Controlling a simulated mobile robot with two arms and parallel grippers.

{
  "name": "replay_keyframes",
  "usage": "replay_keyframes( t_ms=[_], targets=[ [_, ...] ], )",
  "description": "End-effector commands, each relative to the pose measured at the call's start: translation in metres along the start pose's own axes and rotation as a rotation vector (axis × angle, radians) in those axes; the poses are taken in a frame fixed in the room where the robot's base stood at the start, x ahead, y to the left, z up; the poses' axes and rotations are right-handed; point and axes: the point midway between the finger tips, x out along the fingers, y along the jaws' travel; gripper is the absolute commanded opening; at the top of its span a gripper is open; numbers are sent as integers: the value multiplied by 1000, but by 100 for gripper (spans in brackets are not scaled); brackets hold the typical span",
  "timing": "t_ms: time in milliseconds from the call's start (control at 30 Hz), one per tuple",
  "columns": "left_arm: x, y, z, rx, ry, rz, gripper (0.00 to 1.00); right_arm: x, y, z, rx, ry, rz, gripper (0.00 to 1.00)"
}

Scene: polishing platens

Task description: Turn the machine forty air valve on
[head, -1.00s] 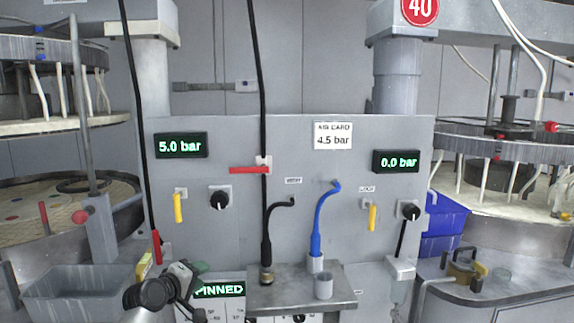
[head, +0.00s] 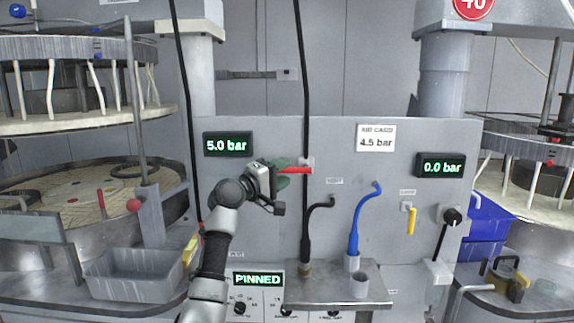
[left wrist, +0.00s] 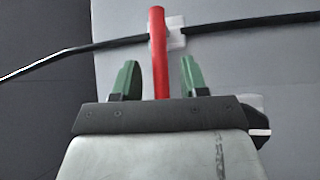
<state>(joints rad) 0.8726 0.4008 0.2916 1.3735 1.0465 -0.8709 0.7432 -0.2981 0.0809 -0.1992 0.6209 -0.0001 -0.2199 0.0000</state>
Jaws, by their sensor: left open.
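A red lever handle (head: 299,170) lies level on the grey panel, pointing left from a white valve body (head: 308,163) on a vertical black hose (head: 301,70). My left gripper (head: 283,173) is at the lever's left end, its green fingers open. In the left wrist view the red lever (left wrist: 158,45) runs between the two spread fingers (left wrist: 158,80), with a gap on each side. The valve body (left wrist: 176,30) and black hose (left wrist: 240,27) show beyond them. The round red 40 sign (head: 473,5) is at top right. My right gripper is out of view.
The panel carries a 5.0 bar display (head: 228,144), a 4.5 bar air card (head: 376,138) and a 0.0 bar display (head: 441,165). A yellow handle (head: 411,221) and black knob (head: 452,216) are at right. A blue hose (head: 355,225) rises from the steel shelf (head: 325,293).

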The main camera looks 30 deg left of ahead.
Motion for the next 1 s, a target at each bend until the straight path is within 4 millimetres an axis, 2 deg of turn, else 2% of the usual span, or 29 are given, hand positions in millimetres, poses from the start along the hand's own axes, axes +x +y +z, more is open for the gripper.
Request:
replay_keyframes(
  t_ms=[167,467,767,1000],
  targets=[
    [15,0,0,-2,0,0,43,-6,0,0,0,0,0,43],
    [17,-1,0,0,0,0,43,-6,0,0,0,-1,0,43],
    [17,-1,0,0,0,-1,0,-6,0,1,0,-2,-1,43],
    [17,-1,0,1,0,-2,0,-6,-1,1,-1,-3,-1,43]
  ],
)
